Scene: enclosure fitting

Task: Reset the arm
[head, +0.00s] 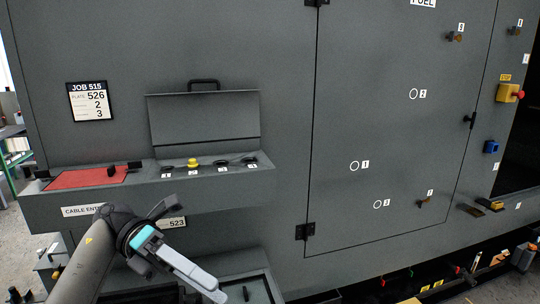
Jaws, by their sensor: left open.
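My left arm comes in from the lower left. Its gripper (205,287) has a teal band and pale grey fingers that point down and to the right, in front of the lower part of the grey enclosure (285,130). The gripper is open, and I see nothing held in it. It hangs below the shelf (225,178) and partly covers the label strip there. My right arm and gripper are not in view.
The shelf carries a red mat (85,179), a yellow part (192,163) and small dark parts, with an open lid (205,118) behind. An open drawer-like tray (250,283) sits below. A closed door (385,60) is right of the shelf; a red-yellow stop button (509,92) is far right.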

